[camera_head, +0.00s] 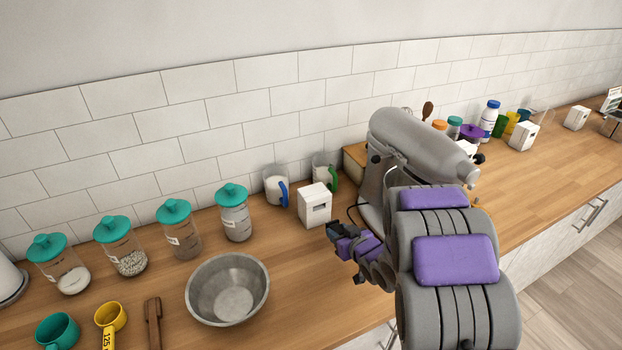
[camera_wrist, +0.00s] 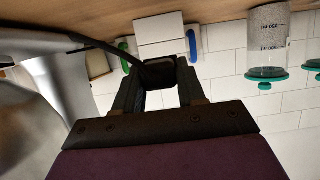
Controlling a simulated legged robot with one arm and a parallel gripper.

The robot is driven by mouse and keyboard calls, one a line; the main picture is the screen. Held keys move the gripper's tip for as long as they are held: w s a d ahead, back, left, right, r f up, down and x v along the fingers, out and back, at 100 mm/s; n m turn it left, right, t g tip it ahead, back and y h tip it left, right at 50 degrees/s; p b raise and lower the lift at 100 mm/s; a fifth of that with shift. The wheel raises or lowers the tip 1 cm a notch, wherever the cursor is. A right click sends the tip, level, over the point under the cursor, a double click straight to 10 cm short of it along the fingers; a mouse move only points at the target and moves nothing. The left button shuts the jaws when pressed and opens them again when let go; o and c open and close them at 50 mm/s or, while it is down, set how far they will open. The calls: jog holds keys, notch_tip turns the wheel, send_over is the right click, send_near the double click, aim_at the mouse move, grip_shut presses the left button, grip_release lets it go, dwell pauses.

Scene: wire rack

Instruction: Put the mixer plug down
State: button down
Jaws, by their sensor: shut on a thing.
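The grey stand mixer (camera_head: 415,145) stands on the wooden counter, partly hidden behind my arm. My gripper (camera_head: 335,232) is left of the mixer and in front of a white outlet box (camera_head: 315,206). In the wrist view, my gripper (camera_wrist: 158,80) is shut on the black mixer plug (camera_wrist: 159,70). The plug's dark cord (camera_wrist: 95,42) runs up left past the mixer's grey body (camera_wrist: 50,75). The outlet box (camera_wrist: 160,35) shows beyond the plug there. Whether the plug touches the box or counter cannot be told.
A metal bowl (camera_head: 228,290) stands left of my gripper. Jars with teal lids, such as this one (camera_head: 235,213), line the wall. Two measuring jugs, one blue-handled (camera_head: 277,186) and one green-handled (camera_head: 325,172), stand behind the outlet box. Bare counter (camera_head: 290,260) lies between bowl and gripper.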

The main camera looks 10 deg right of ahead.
aim_at(332, 227)
jog(key=r+h, duration=0.1)
jog(key=w+a+r+m+h, duration=0.1)
jog(key=w+r+m+h, duration=0.1)
jog(key=r, duration=0.1)
jog(key=shift+a+r+t, duration=0.1)
jog(key=shift+a+t, duration=0.3)
jog(key=shift+s+a+r+m+h, duration=0.15)
jog(key=shift+a+r+m+h, duration=0.25)
jog(key=shift+r+m+h, duration=0.35)
